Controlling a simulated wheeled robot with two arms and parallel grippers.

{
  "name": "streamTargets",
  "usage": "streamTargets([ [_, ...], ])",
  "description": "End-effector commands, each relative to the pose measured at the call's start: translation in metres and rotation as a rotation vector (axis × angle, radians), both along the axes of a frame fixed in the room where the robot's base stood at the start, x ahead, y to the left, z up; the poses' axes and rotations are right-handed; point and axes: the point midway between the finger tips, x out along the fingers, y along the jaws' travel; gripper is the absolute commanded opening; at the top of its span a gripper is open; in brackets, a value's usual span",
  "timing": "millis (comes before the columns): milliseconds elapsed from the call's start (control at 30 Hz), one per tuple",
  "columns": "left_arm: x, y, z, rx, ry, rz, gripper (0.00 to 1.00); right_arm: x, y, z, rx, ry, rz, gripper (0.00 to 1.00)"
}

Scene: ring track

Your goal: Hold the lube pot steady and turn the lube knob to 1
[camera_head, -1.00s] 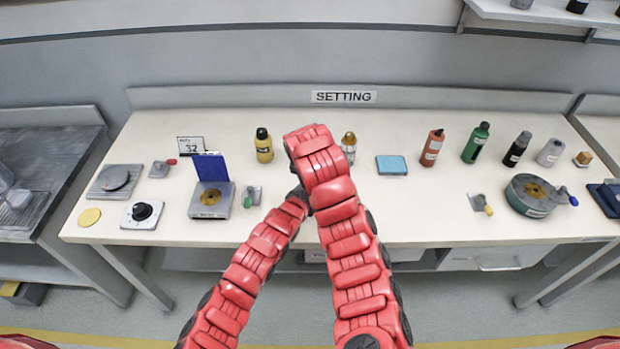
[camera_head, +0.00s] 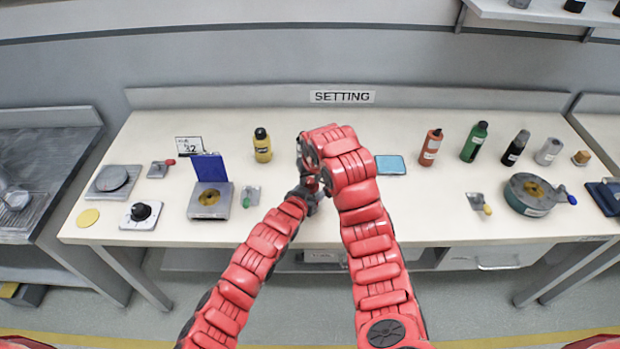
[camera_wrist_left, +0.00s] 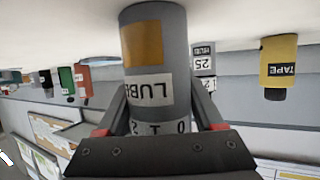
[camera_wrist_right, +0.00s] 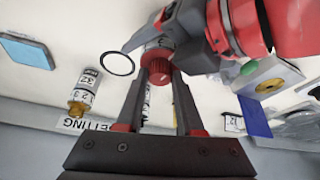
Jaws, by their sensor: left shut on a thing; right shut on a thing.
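The lube pot (camera_wrist_left: 155,45) is a grey cylinder with an orange patch and a LUBE label. It appears upside down in the left wrist view, with a numbered band (camera_wrist_left: 155,128) near its knob end. My left gripper (camera_wrist_left: 157,112) is shut around it; in the head view that gripper (camera_head: 312,198) is partly hidden. The red ribbed lube knob (camera_wrist_right: 158,70) sits between the fingers of my right gripper (camera_wrist_right: 158,85), which is shut on it. In the head view, my arms hide the pot and knob. I cannot tell which number the knob points to.
A yellow TAPE bottle (camera_head: 262,147) stands left of my grippers and a blue pad (camera_head: 390,165) lies to the right. A gold-topped bottle (camera_wrist_right: 84,92) stands close by in the right wrist view. Several bottles and a round tin (camera_head: 530,200) are farther right.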

Motion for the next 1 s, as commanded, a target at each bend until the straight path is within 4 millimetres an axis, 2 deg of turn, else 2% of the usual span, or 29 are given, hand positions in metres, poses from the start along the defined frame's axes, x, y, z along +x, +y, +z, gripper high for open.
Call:
streamTargets([
  [200, 0.000, 0.001, 0.000, 0.000, 0.001, 0.001, 0.03, 0.000, 0.000, 0.000, -0.001, 0.000, -0.001, 0.00],
  [233, 0.000, 0.001, 0.000, 0.000, 0.001, 0.001, 0.03, 0.000, 0.000, 0.000, -0.001, 0.000, -0.001, 0.40],
  [400, 0.000, 0.001, 0.000, 0.001, 0.001, 0.001, 0.03, 0.000, 0.000, 0.000, 0.000, 0.000, -0.002, 0.67],
  [733, 0.000, 0.001, 0.000, 0.001, 0.001, 0.001, 0.03, 0.000, 0.000, 0.003, 0.001, -0.002, -0.001, 0.67],
  [1000, 0.000, 0.001, 0.000, 0.001, 0.001, 0.001, 0.03, -0.011, -0.004, 0.031, -0.003, -0.002, -0.002, 0.67],
])
